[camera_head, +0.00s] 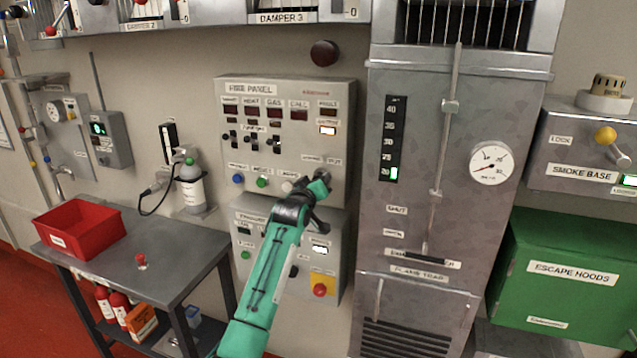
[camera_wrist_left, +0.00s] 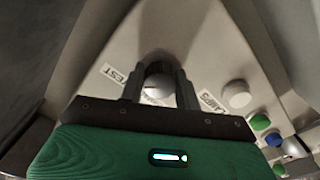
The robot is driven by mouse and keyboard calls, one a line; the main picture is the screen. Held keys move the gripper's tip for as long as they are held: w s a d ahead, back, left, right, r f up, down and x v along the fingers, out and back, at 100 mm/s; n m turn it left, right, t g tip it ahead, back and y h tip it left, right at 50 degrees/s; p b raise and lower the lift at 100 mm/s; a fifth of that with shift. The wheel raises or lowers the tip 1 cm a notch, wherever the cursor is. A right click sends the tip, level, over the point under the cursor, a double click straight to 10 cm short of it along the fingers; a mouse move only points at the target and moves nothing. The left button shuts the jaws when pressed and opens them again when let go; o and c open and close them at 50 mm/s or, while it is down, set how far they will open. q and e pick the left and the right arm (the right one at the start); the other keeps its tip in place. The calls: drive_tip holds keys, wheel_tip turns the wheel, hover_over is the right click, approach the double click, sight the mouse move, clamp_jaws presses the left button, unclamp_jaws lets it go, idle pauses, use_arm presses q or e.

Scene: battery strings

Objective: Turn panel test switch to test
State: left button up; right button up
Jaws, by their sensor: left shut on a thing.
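The grey fire panel (camera_head: 345,125) is on the wall in the middle of the head view. My left gripper (camera_head: 322,180) reaches its lower right corner and covers the switch there. In the left wrist view, the two fingers are shut on a round pale switch knob (camera_wrist_left: 157,88), one finger on each side. A "TEST" label (camera_wrist_left: 116,74) lies left of the knob and another label (camera_wrist_left: 211,101) lies right of it. A dark line crosses the knob, but I cannot tell which position it points to. My right gripper is not in view.
A second control box (camera_head: 246,215) hangs below the panel. A metal cabinet (camera_head: 455,200) stands close on the right. A bench (camera_head: 175,262) with a red bin (camera_head: 80,232) is at left.

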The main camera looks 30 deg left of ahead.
use_arm(q)
drive_tip(key=shift+f, duration=0.15)
drive_tip(key=o, duration=1)
drive_tip(key=shift+c, duration=0.2)
drive_tip(key=shift+s, duration=0.1)
drive_tip(key=b+v, duration=0.4)
drive_tip(key=v, duration=0.9)
drive_tip(key=shift+s, duration=0.35)
